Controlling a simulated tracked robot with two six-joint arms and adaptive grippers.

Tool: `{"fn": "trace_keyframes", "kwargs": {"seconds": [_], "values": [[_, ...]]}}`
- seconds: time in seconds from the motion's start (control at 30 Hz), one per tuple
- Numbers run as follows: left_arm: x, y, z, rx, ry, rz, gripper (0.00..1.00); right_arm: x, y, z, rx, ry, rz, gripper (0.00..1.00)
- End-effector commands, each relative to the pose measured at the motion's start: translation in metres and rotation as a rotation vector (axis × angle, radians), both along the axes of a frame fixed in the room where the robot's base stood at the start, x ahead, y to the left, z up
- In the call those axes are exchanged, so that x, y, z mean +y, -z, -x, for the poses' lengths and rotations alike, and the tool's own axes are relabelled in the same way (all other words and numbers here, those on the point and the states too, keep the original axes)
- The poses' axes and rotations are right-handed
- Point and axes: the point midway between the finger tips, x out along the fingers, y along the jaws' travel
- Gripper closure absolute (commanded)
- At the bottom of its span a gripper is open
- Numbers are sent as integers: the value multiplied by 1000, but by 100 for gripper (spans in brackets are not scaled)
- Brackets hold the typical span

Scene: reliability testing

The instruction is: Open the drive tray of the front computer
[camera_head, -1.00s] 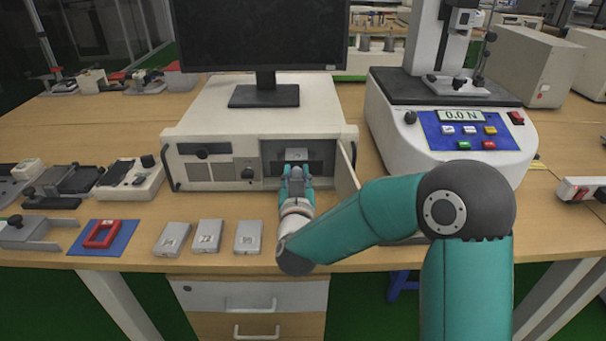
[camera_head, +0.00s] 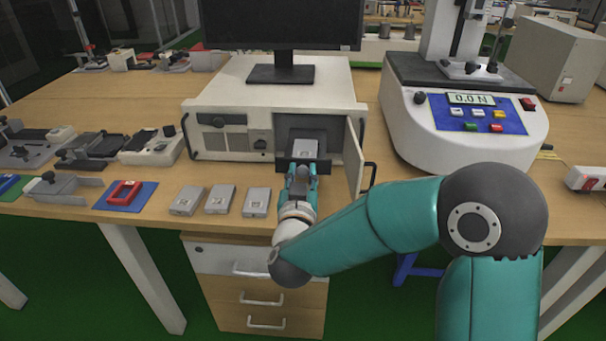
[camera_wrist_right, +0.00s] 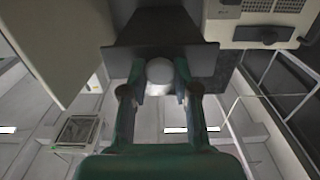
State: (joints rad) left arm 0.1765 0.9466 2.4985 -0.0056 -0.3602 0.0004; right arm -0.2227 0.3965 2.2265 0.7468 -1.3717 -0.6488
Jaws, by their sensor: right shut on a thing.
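The front computer (camera_head: 224,138) is a beige case under a black monitor, its small door (camera_head: 354,160) swung open on the right. A dark drive tray (camera_head: 287,162) sticks out of the open bay, with a grey drive block (camera_head: 305,147) on it. My right gripper (camera_head: 301,171) is at the tray's front, shut on a part there. In the right wrist view, its fingers (camera_wrist_right: 160,92) close around a pale round knob (camera_wrist_right: 160,72) below the dark tray (camera_wrist_right: 160,30). The exact contact is partly hidden. My left gripper is not in view.
Several grey drive blocks (camera_head: 220,199) lie at the table's front edge, left of my arm. A red frame on a blue mat (camera_head: 125,194) lies farther left. A force tester (camera_head: 465,130) stands to the right of the open door.

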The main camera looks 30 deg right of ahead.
Motion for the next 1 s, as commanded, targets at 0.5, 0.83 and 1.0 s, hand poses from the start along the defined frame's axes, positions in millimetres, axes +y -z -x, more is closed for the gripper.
{"fn": "trace_keyframes", "kwargs": {"seconds": [0.5, 0.83, 1.0], "values": [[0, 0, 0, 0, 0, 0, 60, 2, 3, 1, 8, -4, 0, 46], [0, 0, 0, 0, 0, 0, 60, 22, 3, 30, 9, -9, -1, 46], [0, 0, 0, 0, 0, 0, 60, 41, 3, 60, 9, -10, 1, 46]]}}
